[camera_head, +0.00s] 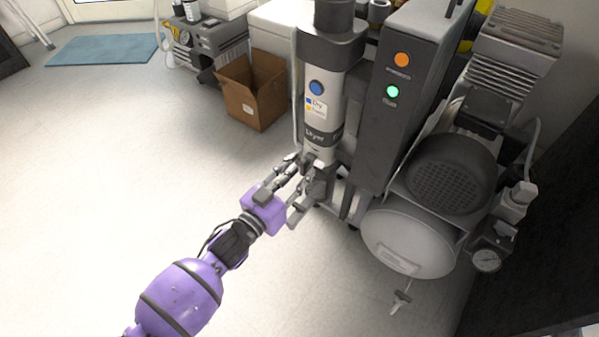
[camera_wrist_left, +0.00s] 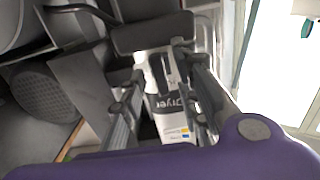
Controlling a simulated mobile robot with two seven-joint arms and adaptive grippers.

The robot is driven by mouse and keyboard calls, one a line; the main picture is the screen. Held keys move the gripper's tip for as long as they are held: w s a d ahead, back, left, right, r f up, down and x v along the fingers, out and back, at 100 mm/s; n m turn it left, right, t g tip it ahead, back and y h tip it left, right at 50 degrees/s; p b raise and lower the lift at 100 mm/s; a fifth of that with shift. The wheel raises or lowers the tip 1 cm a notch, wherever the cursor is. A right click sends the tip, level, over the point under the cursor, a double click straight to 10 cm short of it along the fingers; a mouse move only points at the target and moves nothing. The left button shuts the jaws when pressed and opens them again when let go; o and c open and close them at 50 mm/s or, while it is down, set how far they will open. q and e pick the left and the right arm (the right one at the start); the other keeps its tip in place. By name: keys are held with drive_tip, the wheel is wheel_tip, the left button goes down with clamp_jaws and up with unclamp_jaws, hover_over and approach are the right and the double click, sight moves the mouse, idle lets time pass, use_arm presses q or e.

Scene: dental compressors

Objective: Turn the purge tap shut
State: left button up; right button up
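A small metal tap (camera_head: 400,299) hangs on a thin stem below the white air tank at the lower right in the head view. I cannot tell whether it is the purge tap. My left gripper (camera_head: 305,170) is at the lower part of the white dryer column (camera_head: 318,113), left of the tank. In the left wrist view its fingers (camera_wrist_left: 160,75) are apart, with the dryer (camera_wrist_left: 166,106) behind them. Dark narrow parts (camera_wrist_left: 158,73) show between the fingers; I cannot tell what they are or whether the fingers touch them. My right gripper is in neither view.
A dark grey cabinet (camera_head: 412,85) with orange and green lights stands right of the dryer. The white tank (camera_head: 405,240), motor (camera_head: 452,172) and gauge (camera_head: 486,261) are farther right. A cardboard box (camera_head: 254,91) sits behind. The floor to the left is clear.

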use_arm(q)
drive_tip(key=shift+w+d, duration=0.25)
drive_tip(key=shift+w, duration=0.1)
clamp_jaws()
